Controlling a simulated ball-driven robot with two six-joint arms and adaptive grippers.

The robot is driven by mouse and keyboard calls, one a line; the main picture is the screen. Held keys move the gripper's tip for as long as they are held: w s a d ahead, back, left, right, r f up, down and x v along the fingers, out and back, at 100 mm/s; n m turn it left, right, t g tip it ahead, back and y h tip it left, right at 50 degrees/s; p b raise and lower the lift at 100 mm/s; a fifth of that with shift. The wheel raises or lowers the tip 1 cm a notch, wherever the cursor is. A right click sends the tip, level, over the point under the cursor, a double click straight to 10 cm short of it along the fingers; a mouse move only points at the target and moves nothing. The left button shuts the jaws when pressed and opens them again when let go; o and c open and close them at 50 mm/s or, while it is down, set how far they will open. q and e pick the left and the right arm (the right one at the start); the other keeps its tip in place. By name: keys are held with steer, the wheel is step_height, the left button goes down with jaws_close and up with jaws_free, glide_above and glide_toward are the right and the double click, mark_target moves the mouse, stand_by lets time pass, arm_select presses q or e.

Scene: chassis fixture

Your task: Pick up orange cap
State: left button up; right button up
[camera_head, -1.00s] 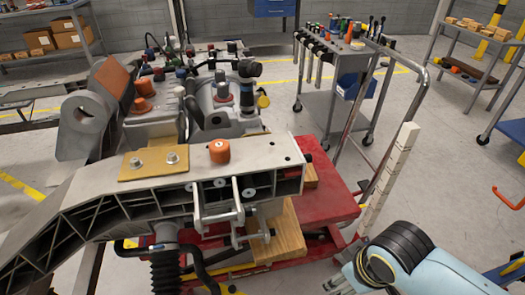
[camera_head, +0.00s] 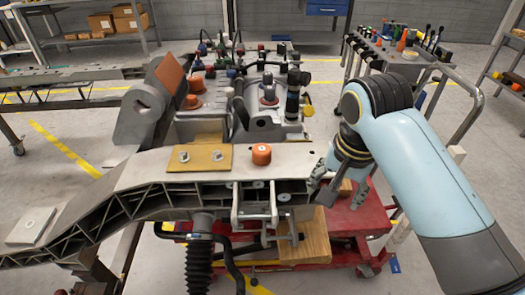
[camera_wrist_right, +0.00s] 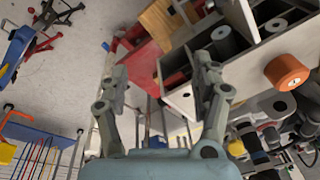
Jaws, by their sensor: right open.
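The orange cap (camera_head: 261,154) sits upright on the flat top of the grey chassis beam (camera_head: 284,162), right of a tan plate with two bolts. It also shows in the right wrist view (camera_wrist_right: 287,72), at the right side, outside the fingers. My right gripper (camera_head: 327,188) is just right of the beam's end, apart from the cap and partly hidden by its own wrist. In the right wrist view my right gripper (camera_wrist_right: 160,85) has its two fingers spread, with nothing held between them. My left gripper is not in view.
The tan plate (camera_head: 200,158) with bolts lies left of the cap. Other orange caps (camera_head: 195,84) and coloured knobs stand on the assembly behind. A red cart (camera_head: 350,225) with wooden blocks is under the beam. A tool trolley (camera_head: 385,52) stands at the back right.

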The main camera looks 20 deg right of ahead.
steer(key=w+a+r+m, duration=0.25)
steer(key=w+m, duration=0.25)
steer(key=w, duration=0.3)
steer(key=m+g, duration=0.2)
steer(key=m, duration=0.4)
glide_toward(266, 148)
steer(key=shift+s+d+f+y, duration=0.1)
steer(key=shift+d+f+y, duration=0.15)
steer(key=shift+d, duration=0.2)
steer(key=shift+f, duration=0.15)
step_height(266, 148, down, 10)
steer(key=shift+a, duration=0.2)
steer(key=c, duration=0.9)
